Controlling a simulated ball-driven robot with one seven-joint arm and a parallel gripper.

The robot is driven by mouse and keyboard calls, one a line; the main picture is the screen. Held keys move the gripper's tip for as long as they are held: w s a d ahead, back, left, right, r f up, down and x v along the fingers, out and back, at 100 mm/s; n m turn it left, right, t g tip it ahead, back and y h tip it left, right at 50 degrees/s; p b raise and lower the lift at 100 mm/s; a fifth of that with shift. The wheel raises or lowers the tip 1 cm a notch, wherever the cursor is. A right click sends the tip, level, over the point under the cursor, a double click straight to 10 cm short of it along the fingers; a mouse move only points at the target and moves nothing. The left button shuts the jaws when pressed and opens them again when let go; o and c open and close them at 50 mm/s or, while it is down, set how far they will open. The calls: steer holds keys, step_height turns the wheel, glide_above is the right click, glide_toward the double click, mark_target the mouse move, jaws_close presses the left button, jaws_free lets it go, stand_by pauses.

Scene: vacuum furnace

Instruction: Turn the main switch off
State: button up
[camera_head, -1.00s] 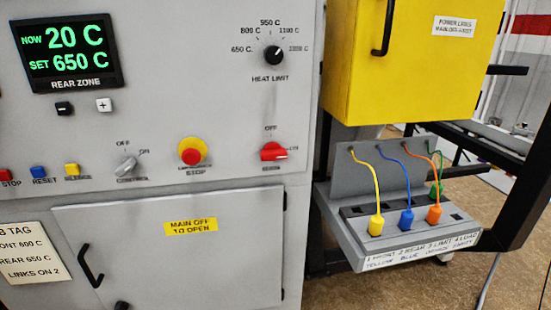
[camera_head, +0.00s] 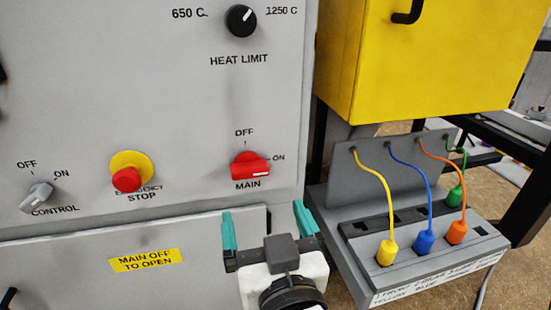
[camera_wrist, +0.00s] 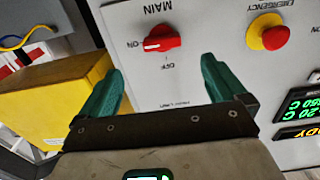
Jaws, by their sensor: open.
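The red main switch (camera_head: 250,167) is on the grey panel, with OFF marked above it and ON to its right. Its white mark points right toward ON. In the wrist view the main switch (camera_wrist: 163,40) appears upside down, beyond and between my fingertips. My gripper (camera_head: 262,210) is open and empty, below the switch in the head view, its teal fingers spread apart. In the wrist view my gripper (camera_wrist: 161,66) shows both fingers, apart from the switch.
The emergency stop (camera_head: 127,176) and the control switch (camera_head: 37,196) are left of the main switch. The heat limit knob (camera_head: 241,20) is above. A yellow box (camera_head: 420,60) juts out at right, above a grey link tray (camera_head: 345,270) with coloured plugs.

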mark_target(251, 173)
steer(key=x, duration=0.3)
steer(key=p+x, duration=0.1)
steer(key=x, duration=0.7)
steer(key=shift+r, duration=0.4)
steer(key=shift+s, duration=0.1)
steer(key=c, duration=1.1)
